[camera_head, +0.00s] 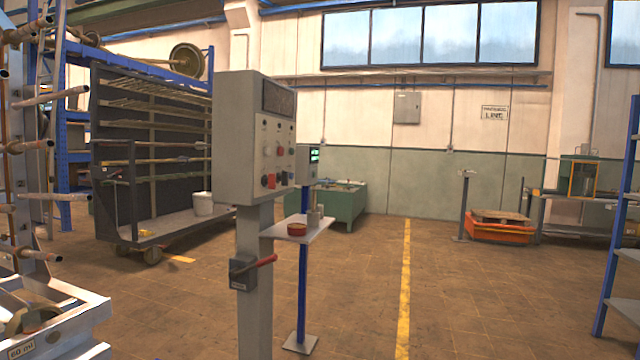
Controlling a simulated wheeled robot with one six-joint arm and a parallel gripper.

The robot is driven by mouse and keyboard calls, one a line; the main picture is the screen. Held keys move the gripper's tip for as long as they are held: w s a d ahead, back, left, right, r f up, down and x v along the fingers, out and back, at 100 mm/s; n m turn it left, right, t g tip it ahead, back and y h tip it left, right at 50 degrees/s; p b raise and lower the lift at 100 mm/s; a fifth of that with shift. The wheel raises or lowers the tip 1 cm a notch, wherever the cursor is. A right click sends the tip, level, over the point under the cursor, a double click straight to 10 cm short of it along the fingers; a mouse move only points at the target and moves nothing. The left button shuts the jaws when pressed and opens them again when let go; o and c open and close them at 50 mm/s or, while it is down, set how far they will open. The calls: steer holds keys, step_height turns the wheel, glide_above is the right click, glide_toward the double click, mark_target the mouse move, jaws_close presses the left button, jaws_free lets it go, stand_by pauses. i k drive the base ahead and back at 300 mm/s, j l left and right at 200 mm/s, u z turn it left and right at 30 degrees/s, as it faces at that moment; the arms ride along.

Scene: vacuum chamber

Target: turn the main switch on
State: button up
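A grey control cabinet (240,130) stands on a grey post (255,290) left of the middle. Its right-hand face carries a dark display and several knobs and buttons, some of them red. Lower on the post is a dark switch box (242,272) with a red lever handle (264,261) that points to the right and slightly up. A small label sits on the box, too small to read surely. I cannot tell from the lettering which control is the main switch. My gripper is not in view.
A small shelf (298,229) with a red bowl stands on a blue post just behind the cabinet. A rod rack (150,150) is at the left, a blue shelf frame (620,220) at the right edge. The floor (460,300) around the yellow line is clear.

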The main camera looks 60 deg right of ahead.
mark_target(271, 179)
steer(key=z, duration=1.4)
